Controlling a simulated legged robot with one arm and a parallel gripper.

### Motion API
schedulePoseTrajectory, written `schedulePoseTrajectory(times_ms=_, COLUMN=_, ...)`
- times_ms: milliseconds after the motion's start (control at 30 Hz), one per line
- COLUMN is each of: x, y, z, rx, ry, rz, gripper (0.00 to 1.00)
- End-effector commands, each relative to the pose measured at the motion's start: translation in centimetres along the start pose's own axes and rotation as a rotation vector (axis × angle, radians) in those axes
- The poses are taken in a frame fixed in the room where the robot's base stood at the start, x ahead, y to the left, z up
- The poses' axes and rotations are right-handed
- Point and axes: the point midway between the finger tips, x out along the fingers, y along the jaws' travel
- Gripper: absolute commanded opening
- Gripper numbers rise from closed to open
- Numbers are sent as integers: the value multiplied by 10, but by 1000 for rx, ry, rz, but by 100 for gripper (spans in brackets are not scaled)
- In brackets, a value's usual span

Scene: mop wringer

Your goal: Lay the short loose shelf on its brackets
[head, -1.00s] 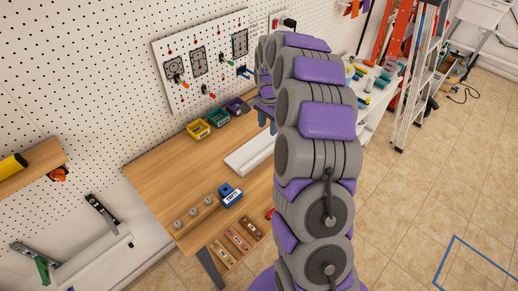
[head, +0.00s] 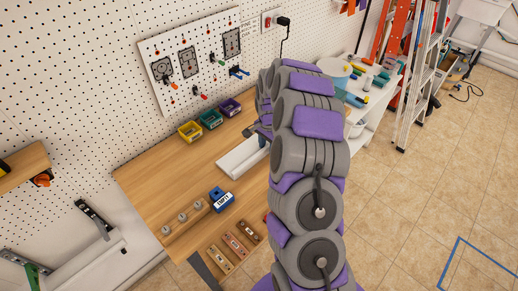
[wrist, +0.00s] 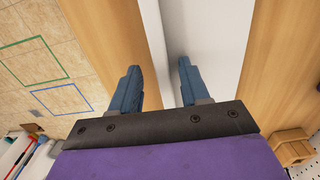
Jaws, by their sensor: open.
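The short loose shelf (head: 240,158) is a white board with a raised edge, lying on the wooden workbench. It fills the middle of the wrist view (wrist: 210,40). My gripper (wrist: 160,88) is open, one finger on each side of the shelf's long raised edge, with nothing clamped. I cannot tell whether the fingers touch it. In the head view my arm hides most of the gripper and the shelf's right end.
The workbench (head: 165,185) holds yellow (head: 189,131), green (head: 210,119) and purple (head: 230,106) bins, a blue box (head: 221,199) and small parts in wooden holders (head: 235,246). A wooden wall shelf (head: 25,168) is at left. Ladders (head: 415,80) stand behind; the tiled floor at right is open.

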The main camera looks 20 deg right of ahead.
Motion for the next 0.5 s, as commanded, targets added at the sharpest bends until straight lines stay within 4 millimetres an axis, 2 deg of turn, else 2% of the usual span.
schedulePoseTrajectory(times_ms=100, x=-2, y=-3, z=5, rx=-2, ry=7, rz=1, gripper=45)
schedulePoseTrajectory(times_ms=300, x=-4, y=-5, z=11, rx=-3, ry=14, rz=3, gripper=26)
schedulePoseTrajectory(times_ms=500, x=-2, y=-3, z=5, rx=-2, ry=6, rz=2, gripper=6)
